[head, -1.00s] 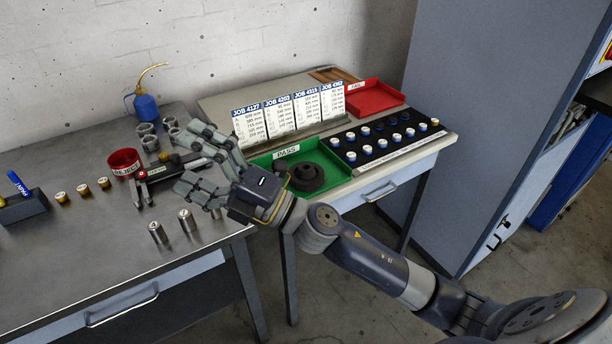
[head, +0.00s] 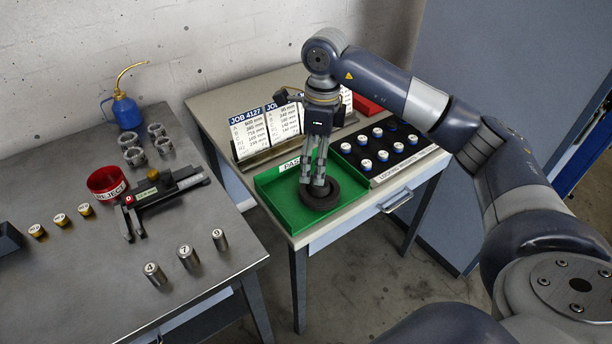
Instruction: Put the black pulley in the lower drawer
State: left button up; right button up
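The black pulley (head: 333,200) lies in the green PASS tray (head: 277,205) on the right-hand table. My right gripper (head: 318,190) points straight down over it, its fingers close together at the pulley's hub. I cannot tell whether they grip the hub or only stand around it. My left gripper is out of view. A closed drawer front with a handle (head: 397,201) shows under the right-hand table. I cannot tell which drawer is the lower one.
Job cards (head: 249,133) stand behind the tray. A black board with white-topped pieces (head: 383,155) is to its right. A red tray (head: 367,106) is behind. The left bench holds a REJECT bowl (head: 106,182), an oil can (head: 126,112) and metal cylinders (head: 188,257).

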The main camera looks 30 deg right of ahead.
aim_at(320, 189)
jog(key=shift+h, duration=0.3)
jog(key=f, duration=0.1)
jog(key=d+f, duration=0.1)
jog(key=f, duration=0.2)
jog(key=shift+s+d+f, duration=0.25)
jog(key=shift+f, duration=0.05)
jog(key=shift+w+f+p, duration=0.1)
jog(key=shift+f+p, duration=0.2)
jog(key=shift+p, duration=0.05)
jog(key=f, duration=0.3)
jog(key=f+p, duration=0.1)
jog(key=shift+w+f, duration=0.3)
jog(key=shift+f, duration=0.05)
jog(key=c, duration=1.7)
jog(key=shift+r, duration=0.2)
jog(key=c, duration=0.3)
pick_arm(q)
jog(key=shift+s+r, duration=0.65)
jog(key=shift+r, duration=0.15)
pick_arm(e)
jog(key=shift+c, duration=0.2)
